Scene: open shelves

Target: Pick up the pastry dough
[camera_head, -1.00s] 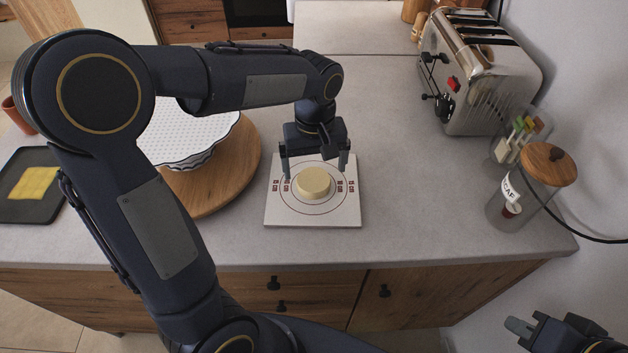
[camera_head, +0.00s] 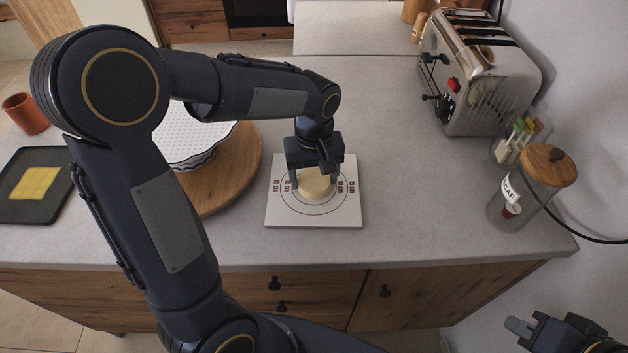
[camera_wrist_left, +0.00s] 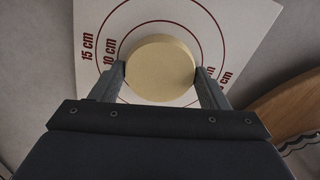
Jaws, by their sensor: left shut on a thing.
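The pastry dough (camera_head: 314,186) is a pale yellow, thick round disc on a white board (camera_head: 287,218) marked with dark red rings. It also shows in the left wrist view (camera_wrist_left: 160,68), inside the printed circles. My left gripper (camera_head: 315,180) reaches down over the board and is shut on the dough, one finger at each side. In the left wrist view the fingertips (camera_wrist_left: 160,75) touch the disc's opposite edges. The dough looks to be still on the board. My right gripper (camera_head: 533,330) shows only partly at the bottom right, away from the counter; its jaw opening is unclear.
A round wooden board (camera_head: 236,178) with a white fluted dish (camera_head: 200,145) stands left of the white board. A black tray (camera_head: 50,208) with a yellow sheet (camera_head: 36,183) lies farther left. A toaster (camera_head: 480,80) and a glass jar (camera_head: 520,200) stand right. The counter between is clear.

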